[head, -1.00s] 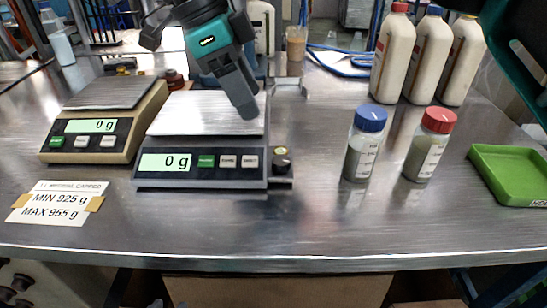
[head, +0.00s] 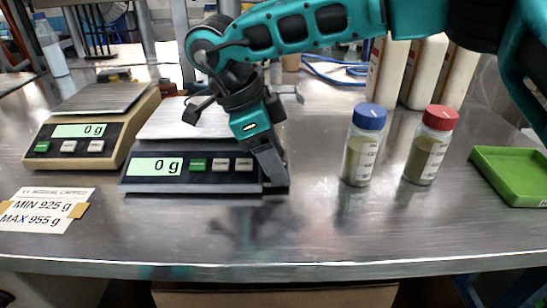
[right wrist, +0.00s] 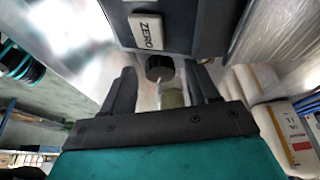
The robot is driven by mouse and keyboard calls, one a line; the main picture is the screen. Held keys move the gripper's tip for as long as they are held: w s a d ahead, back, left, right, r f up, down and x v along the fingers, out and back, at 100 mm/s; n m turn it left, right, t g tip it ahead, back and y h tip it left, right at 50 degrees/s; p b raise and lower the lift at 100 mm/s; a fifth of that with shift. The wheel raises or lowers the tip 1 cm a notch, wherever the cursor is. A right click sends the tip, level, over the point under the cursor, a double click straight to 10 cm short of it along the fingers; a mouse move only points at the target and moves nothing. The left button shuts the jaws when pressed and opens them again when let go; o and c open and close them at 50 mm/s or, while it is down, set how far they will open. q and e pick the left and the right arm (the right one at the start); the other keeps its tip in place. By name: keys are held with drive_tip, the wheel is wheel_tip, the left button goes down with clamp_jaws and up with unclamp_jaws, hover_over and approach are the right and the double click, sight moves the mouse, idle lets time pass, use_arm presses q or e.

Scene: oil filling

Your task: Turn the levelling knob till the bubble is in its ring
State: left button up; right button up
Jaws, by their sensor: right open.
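The dark scale (head: 225,180) reads 0 g; its pan (head: 185,122) is empty. My right gripper (head: 276,185) points down at the scale's front right corner and hides the levelling knob in the head view. In the right wrist view, the black knob (right wrist: 158,67) sits beside the ZERO button, between the open fingers of the right gripper (right wrist: 165,88). My left gripper is not in view.
A beige scale (head: 112,135) reading 0 g stands at left, behind a MIN/MAX card (head: 40,210). A blue-capped jar (head: 362,150) and a red-capped jar (head: 428,150) stand at right, before white bottles (head: 425,70). A green tray (head: 512,172) lies far right. The front table strip is clear.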

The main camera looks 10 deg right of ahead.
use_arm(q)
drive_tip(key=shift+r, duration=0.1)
use_arm(e)
drive_tip(key=c, duration=1)
drive_tip(key=shift+r+m+g+p, duration=0.15)
drive_tip(key=shift+m+g+p, duration=0.35)
drive_tip(key=shift+m+p, duration=0.7)
drive_tip(key=shift+c, duration=0.2)
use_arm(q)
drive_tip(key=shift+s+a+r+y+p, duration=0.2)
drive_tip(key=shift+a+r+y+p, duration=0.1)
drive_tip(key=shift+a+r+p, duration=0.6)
use_arm(e)
drive_tip(key=shift+w+d+m+g+y, duration=0.1)
drive_tip(key=shift+m+g+y, duration=0.15)
drive_tip(key=shift+m, duration=0.65)
drive_tip(key=shift+w+m+g+y, duration=0.15)
drive_tip(key=shift+m+g, duration=0.2)
drive_tip(key=shift+m, duration=0.55)
use_arm(q)
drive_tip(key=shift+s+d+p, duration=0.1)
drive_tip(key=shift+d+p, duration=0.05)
drive_tip(key=shift+p, duration=0.15)
use_arm(e)
drive_tip(key=shift+s, duration=0.1)
drive_tip(key=o, duration=1)
drive_tip(key=shift+o, duration=0.2)
